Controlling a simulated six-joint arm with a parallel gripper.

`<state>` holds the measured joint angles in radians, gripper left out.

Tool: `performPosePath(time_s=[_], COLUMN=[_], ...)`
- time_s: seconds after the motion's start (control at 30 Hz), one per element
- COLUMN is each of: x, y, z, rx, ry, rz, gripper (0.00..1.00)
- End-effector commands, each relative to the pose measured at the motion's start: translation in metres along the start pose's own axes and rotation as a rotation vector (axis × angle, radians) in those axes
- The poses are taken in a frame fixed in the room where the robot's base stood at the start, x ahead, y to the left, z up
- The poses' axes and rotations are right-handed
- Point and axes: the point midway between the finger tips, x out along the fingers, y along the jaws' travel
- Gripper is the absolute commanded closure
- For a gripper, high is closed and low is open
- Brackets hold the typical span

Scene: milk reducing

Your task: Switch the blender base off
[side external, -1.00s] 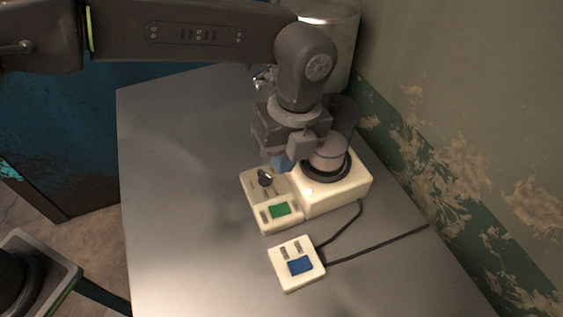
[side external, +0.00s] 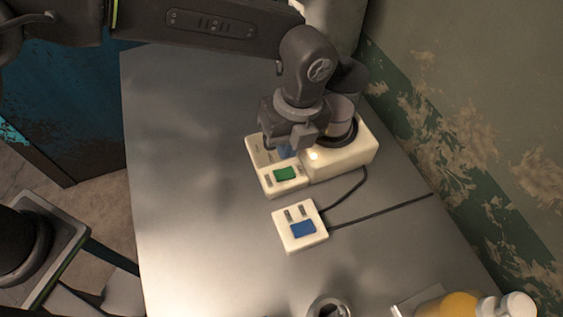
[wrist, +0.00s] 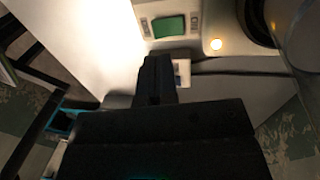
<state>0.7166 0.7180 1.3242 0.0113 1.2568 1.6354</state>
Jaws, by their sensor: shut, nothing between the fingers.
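The white blender base (side external: 347,157) stands on the metal table, with a dark round seat and a jar on top. Its front panel (side external: 264,180) carries a green patch (side external: 285,174), and a small warm light (side external: 313,156) glows beside the panel. My gripper (side external: 283,149) is shut and empty, low over the panel's far part, and hides the dark knob there. I cannot tell whether it touches the knob. In the wrist view the shut fingers (wrist: 156,65) point toward the panel, just below the green patch (wrist: 169,27); the light (wrist: 216,44) glows there too.
A white box with a blue patch (side external: 299,226) sits in front of the base, with black cables (side external: 378,212) running right. A metal cup (side external: 329,306) and an orange-filled bottle (side external: 447,305) are at the bottom edge. The table's left side (side external: 190,150) is clear.

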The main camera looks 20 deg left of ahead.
Motion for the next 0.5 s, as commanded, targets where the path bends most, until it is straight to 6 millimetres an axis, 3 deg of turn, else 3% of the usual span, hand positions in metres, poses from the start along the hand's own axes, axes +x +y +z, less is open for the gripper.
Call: performPosePath(time_s=[0.2, 0.5], x=[0.041, 0.063], y=[0.0, 0.0], z=[0.0, 0.0], rx=[-0.001, 0.0], ry=[0.0, 0.0], rz=[0.002, -0.001], gripper=[1.0, 1.0])
